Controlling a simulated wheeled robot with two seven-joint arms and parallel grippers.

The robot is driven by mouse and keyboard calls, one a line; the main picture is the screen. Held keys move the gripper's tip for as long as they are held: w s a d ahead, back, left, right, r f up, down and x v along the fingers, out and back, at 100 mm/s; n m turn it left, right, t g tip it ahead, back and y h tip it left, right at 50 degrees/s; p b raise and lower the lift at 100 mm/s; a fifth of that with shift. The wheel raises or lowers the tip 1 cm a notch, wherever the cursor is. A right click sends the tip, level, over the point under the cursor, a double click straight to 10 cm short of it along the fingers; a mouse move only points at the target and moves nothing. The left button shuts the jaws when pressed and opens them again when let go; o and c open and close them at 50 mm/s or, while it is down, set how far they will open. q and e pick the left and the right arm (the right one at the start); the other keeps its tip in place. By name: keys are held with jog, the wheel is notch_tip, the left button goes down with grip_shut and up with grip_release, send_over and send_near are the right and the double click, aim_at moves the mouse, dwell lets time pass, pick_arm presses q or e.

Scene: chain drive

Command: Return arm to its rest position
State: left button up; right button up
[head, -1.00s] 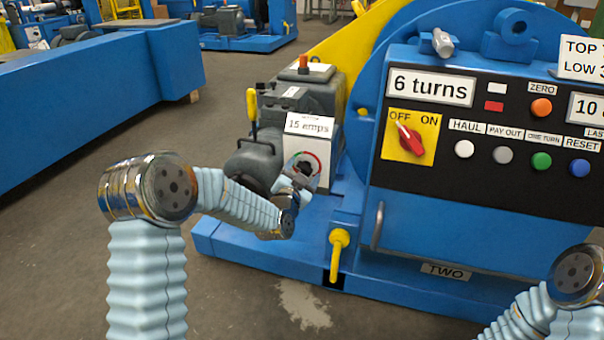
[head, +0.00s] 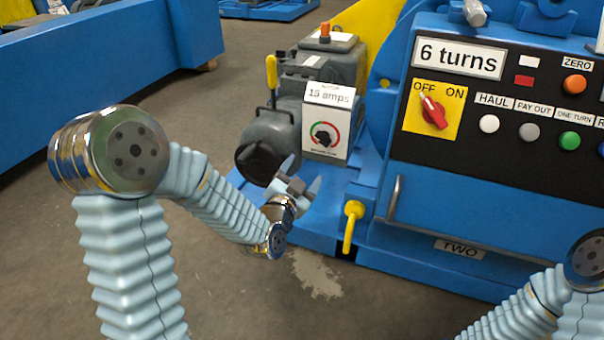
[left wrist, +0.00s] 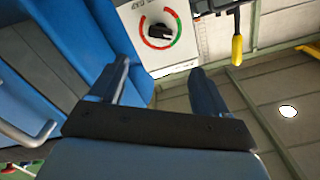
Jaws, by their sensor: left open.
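My left gripper (head: 300,178) is open and empty in the head view, in front of the motor box and below its dial. In the left wrist view its two separated fingers (left wrist: 155,85) have nothing between them. The black dial knob (head: 323,135) with its red and green ring sits on the white panel marked 15 amps, apart from the gripper. It also shows beyond the fingers in the left wrist view (left wrist: 160,31). My right arm shows at the lower right of the head view; its gripper is out of the picture.
The blue machine's control panel (head: 500,90) has a red OFF/ON switch (head: 432,112) pointing toward OFF. A yellow handle (head: 352,226) stands right of my left gripper. A long blue beam (head: 90,75) lies at left. The floor between is clear.

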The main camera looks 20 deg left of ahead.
dwell(0.3)
pick_arm(q)
jog(key=s+d+f+n+g+h+p, duration=0.1)
jog(key=s+d+f+n+g+p, duration=0.2)
jog(key=f, duration=0.4)
jog(key=s+d+f+g+h+p, duration=0.1)
jog(key=s+f+g+p, duration=0.3)
jog(key=f, duration=0.3)
jog(key=s+d+f+n+g+p, duration=0.2)
jog(key=s+f+g, duration=0.2)
jog(key=s, duration=0.4)
jog(key=s+d+f+n+g+h+p, duration=0.1)
jog(key=s+d+f+n+g+p, duration=0.1)
jog(key=s+f+g, duration=0.3)
jog(key=s+n+g+p, duration=0.1)
jog(key=s, duration=0.3)
jog(key=shift+s+d+f, duration=0.2)
jog(key=shift+s+d, duration=0.05)
jog(key=shift+d, duration=0.1)
jog(key=shift+w+h, duration=0.1)
jog(key=shift+h, duration=0.2)
jog(key=shift+c, duration=0.3)
